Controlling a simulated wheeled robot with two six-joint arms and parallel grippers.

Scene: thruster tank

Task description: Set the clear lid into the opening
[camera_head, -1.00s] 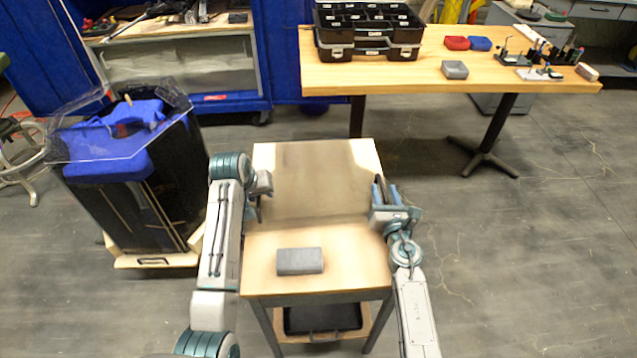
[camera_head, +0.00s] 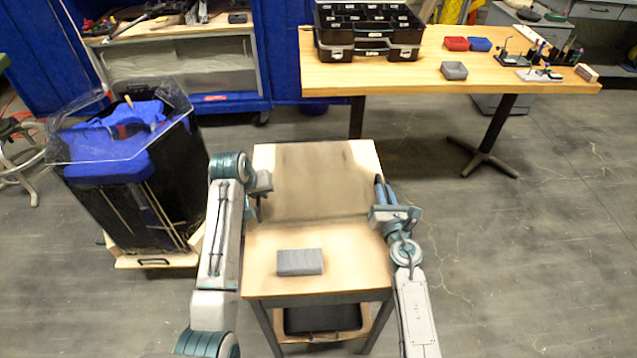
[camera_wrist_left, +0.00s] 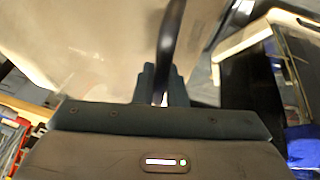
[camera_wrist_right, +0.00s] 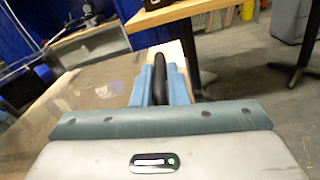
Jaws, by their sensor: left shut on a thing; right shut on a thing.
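The clear lid (camera_head: 318,190) is a see-through, slightly brownish sheet between my two grippers, over the far part of the small wooden cart. It also shows in the left wrist view (camera_wrist_left: 100,45) and the right wrist view (camera_wrist_right: 90,95). My left gripper (camera_head: 262,190) is shut on a black handle (camera_wrist_left: 170,40) at the lid's left side. My right gripper (camera_head: 384,190) is shut on a black handle (camera_wrist_right: 159,78) at its right side. The tank (camera_head: 130,205) stands at the left, dark-sided, with a clear flange and blue material at its top. Its opening cannot be made out clearly.
A grey block (camera_head: 300,262) lies on the near part of the cart top (camera_head: 262,235). Behind, a wooden table (camera_head: 400,75) carries a black organizer case (camera_head: 370,50), small red, blue and grey bins, and tools. Bare floor lies right of the cart.

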